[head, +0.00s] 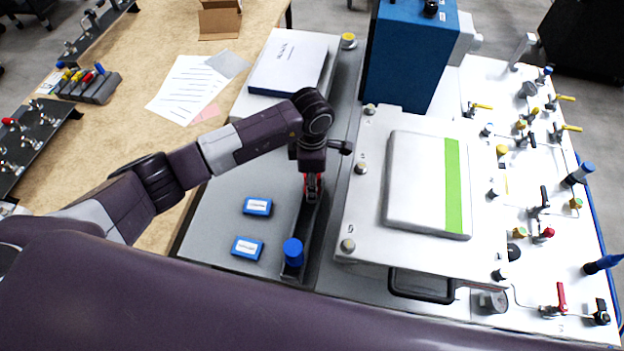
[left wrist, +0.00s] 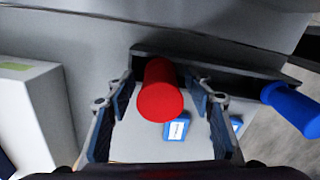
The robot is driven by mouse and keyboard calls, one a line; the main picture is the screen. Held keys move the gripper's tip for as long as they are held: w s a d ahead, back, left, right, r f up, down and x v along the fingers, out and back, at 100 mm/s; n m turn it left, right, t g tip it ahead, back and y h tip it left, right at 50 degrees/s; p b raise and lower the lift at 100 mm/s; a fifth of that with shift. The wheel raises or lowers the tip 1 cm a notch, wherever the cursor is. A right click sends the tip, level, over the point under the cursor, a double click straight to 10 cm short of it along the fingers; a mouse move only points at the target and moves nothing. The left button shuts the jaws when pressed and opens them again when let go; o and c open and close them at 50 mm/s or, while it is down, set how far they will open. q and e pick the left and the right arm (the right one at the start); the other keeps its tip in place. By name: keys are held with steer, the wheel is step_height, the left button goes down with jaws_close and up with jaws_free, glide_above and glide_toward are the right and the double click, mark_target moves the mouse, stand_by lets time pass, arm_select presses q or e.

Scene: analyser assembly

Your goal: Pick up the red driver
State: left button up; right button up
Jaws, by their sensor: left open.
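The red driver (left wrist: 160,92) stands in a dark narrow holder (left wrist: 205,62), its round red handle end facing the left wrist camera. My left gripper (left wrist: 162,108) is open, with one finger on each side of the red handle; I cannot tell whether they touch it. In the head view my left gripper (head: 313,188) points down over the holder (head: 304,232), and it mostly hides the red driver. A blue driver (head: 293,252) stands at the near end of the same holder. It also shows in the left wrist view (left wrist: 291,108). My right gripper is not in view.
Two small blue boxes (head: 257,206) lie on the grey surface left of the holder. A tall blue unit (head: 408,55) is behind. Valves and fittings crowd the right side.

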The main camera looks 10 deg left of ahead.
arm_select(q)
jaws_close()
stand_by(0.3)
stand_by(0.3)
